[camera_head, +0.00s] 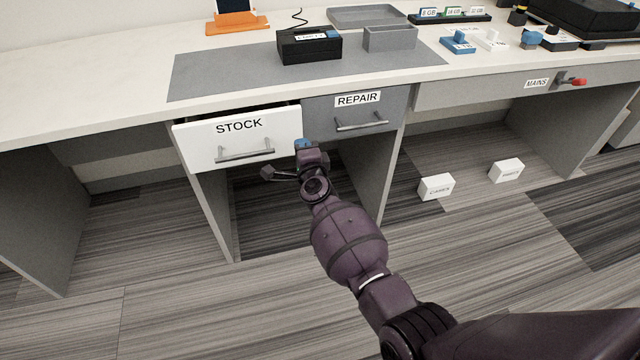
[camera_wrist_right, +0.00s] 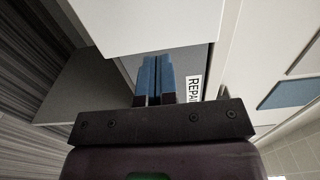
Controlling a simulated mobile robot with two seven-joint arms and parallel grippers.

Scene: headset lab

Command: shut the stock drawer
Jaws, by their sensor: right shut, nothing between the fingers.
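The white stock drawer (camera_head: 238,142) stands out from the bench front, a little open, with a dark gap along its top edge. Its grey bar handle (camera_head: 245,155) is on the front, below the STOCK label. My right gripper (camera_head: 303,144) is shut and empty, at the right end of the drawer front, near the repair drawer. In the right wrist view its blue fingers (camera_wrist_right: 154,78) are together, and a white panel (camera_wrist_right: 150,25), probably the stock drawer, lies just beyond them. I cannot tell whether they touch it. My left gripper is not in view.
The grey repair drawer (camera_head: 355,112) is to the right, flush with the bench. On the bench top are a grey mat (camera_head: 215,75), a black box (camera_head: 308,46) and a grey bin (camera_head: 390,38). Two white boxes (camera_head: 436,187) (camera_head: 506,171) lie on the floor. The space under the stock drawer is open.

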